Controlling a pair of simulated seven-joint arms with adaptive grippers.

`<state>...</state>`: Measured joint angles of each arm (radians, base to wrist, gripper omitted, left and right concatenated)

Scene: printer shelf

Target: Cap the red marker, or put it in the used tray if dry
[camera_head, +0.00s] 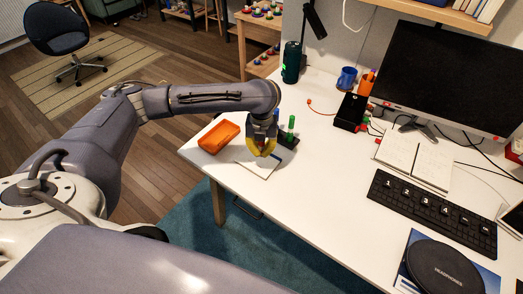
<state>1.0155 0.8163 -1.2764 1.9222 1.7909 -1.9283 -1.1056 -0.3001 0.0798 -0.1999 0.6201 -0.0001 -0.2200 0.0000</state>
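My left gripper (262,151), with yellow fingers, points down over a white pad (262,168) near the desk's left front edge. It is too small to tell whether the fingers are apart or closed, or whether anything is between them. I cannot make out a red marker; it may be hidden by the gripper. An orange tray (218,137) sits just left of the gripper. A green marker (291,125) stands upright in a dark holder (288,142) to the right, partly behind the gripper. My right gripper is not in view.
A dark green bottle (291,62) stands at the back. A blue mug (347,78), an orange cup (366,83) and a black box (350,112) are farther right. A notebook (415,158), keyboard (432,212) and monitor (450,75) fill the right side. The desk middle is clear.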

